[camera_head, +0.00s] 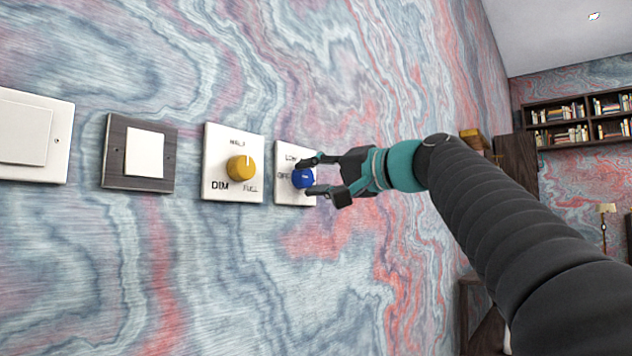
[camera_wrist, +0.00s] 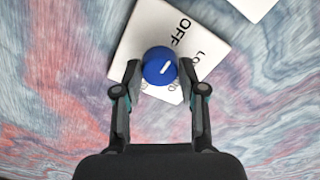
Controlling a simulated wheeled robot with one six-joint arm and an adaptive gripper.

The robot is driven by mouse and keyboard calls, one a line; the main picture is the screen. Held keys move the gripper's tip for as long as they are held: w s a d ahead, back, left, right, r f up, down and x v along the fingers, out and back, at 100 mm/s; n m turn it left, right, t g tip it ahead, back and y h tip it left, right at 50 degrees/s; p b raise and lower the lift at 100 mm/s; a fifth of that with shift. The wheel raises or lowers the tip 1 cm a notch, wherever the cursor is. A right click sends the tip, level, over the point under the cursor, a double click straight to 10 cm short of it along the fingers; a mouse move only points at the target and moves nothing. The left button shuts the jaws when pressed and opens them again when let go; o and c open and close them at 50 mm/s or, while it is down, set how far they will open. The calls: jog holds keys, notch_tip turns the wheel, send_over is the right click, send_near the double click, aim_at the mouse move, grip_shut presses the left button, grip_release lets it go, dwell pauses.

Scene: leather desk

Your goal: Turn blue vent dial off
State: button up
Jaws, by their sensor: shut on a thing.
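The blue vent dial (camera_head: 302,178) sits on a white wall plate (camera_head: 283,162), partly hidden by my gripper in the head view. The plate reads "LOW" at the top and has a partly covered label at the left. In the wrist view the blue dial (camera_wrist: 160,66) lies between my fingertips, with a short slanted white mark on its face. "OFF" and part of "LOW" show on the plate (camera_wrist: 150,30) beside it. My gripper (camera_head: 310,176) is shut on the dial, one finger on each side.
A yellow dial (camera_head: 240,168) on its own white plate (camera_head: 214,150) is close on the left. Farther left are a dark-framed switch (camera_head: 145,153) and a white switch (camera_head: 25,135). The patterned wall below is clear. A bookshelf (camera_head: 575,122) is far off at the right.

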jog(key=shift+f+n, duration=0.1)
jog(key=shift+n, duration=0.2)
jog(key=o, duration=1.1)
jog(key=shift+a, duration=0.1)
jog(key=shift+o, duration=0.2)
jog(key=shift+s, duration=0.1)
jog(key=v, duration=1.2)
